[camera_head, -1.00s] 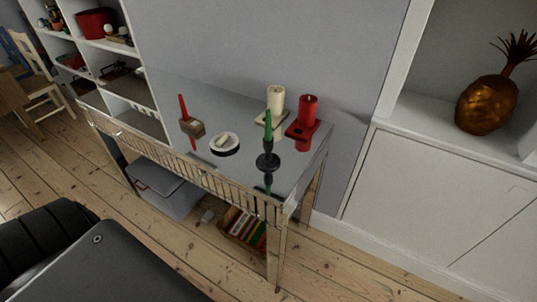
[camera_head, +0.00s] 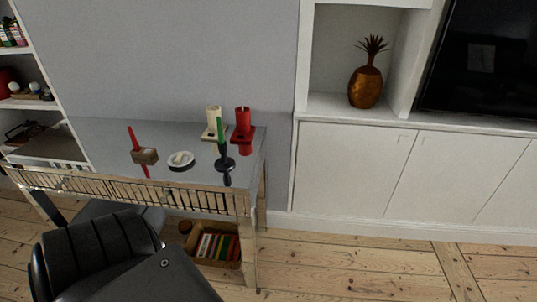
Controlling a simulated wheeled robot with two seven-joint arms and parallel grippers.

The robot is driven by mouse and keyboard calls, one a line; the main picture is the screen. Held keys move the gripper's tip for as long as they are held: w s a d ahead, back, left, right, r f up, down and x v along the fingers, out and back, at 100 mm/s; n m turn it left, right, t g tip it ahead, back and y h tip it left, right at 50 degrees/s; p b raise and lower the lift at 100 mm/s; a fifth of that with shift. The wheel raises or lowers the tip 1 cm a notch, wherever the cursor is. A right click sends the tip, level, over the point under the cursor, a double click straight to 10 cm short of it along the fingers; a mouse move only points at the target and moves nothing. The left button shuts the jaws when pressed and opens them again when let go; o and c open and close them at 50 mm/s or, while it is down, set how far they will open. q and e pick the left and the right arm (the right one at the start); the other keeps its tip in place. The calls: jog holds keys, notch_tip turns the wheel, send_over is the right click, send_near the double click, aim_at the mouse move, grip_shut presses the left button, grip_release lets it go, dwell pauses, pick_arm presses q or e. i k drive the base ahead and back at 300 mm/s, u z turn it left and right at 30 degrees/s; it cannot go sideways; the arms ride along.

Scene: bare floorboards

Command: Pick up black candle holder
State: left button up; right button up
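The black candle holder (camera_head: 225,164) stands upright near the right end of a mirrored console table (camera_head: 105,133), with a green candle (camera_head: 221,131) in it. A red candle (camera_head: 242,121) on a dark red holder and a cream candle (camera_head: 213,119) on a light holder stand just behind it. Neither of my grippers is in view.
A small white dish (camera_head: 181,160) and a wooden block holder (camera_head: 145,156) with a thin red candle stand left on the table. White cabinets (camera_head: 345,170) with a pineapple ornament (camera_head: 366,85) stand right. Floor at right is clear.

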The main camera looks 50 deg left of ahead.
aim_at(224, 163)
jog(key=z, duration=0.3)
jog(key=k, duration=0.45)
jog(key=z, duration=0.5)
jog(key=i, duration=1.2)
jog(key=u, duration=0.8)
jog(key=i, duration=0.75)
jog(key=u, duration=1.25)
jog(key=i, duration=0.5)
jog(key=u, duration=0.55)
